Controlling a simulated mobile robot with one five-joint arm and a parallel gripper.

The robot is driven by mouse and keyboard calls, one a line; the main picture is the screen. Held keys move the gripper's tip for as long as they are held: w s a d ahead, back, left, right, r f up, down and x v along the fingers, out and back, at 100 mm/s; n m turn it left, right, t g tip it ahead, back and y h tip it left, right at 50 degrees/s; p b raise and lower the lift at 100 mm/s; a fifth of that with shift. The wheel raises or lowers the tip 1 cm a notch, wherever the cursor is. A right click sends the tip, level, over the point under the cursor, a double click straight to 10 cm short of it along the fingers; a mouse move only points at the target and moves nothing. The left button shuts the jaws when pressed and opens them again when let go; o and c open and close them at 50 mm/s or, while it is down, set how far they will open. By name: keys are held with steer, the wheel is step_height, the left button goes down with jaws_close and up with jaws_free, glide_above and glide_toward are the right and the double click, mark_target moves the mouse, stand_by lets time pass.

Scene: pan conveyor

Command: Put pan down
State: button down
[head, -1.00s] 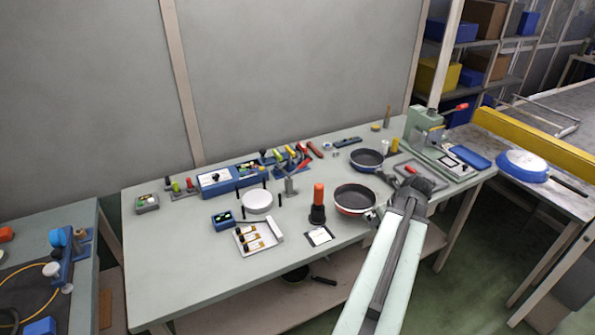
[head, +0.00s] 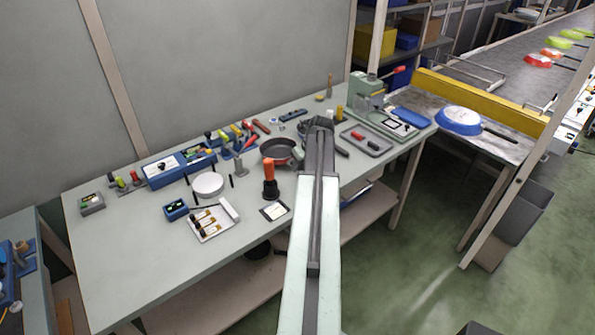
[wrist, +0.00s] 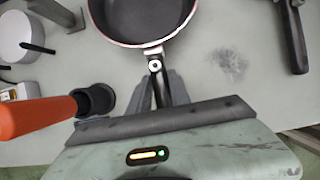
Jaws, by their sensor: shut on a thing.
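The dark pan with a red rim (head: 281,151) is on or just above the workbench (head: 130,228) in the head view, beside the end of my arm. In the wrist view the pan (wrist: 143,18) is at the top, cut off by the edge, and its interior looks empty. My gripper (wrist: 162,78) is shut on the pan's black handle, with a grey finger on each side. In the head view the arm hides the fingers and much of the handle. I cannot tell whether the pan's base touches the bench.
An orange-handled tool (head: 269,178) stands upright left of my arm; it is close in the wrist view (wrist: 40,117). Another black handle (wrist: 294,38) lies right. A grey tray (head: 366,138) and a green press (head: 366,92) stand farther right. A blue pan (head: 459,120) rests beyond.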

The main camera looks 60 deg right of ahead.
steer(key=b+x, duration=0.4)
steer(key=shift+s+a+f, duration=0.1)
steer(key=shift+s+f, duration=0.05)
steer(key=shift+s, duration=0.1)
steer(key=shift+r, duration=0.2)
steer(key=c, duration=1.2)
jaws_free()
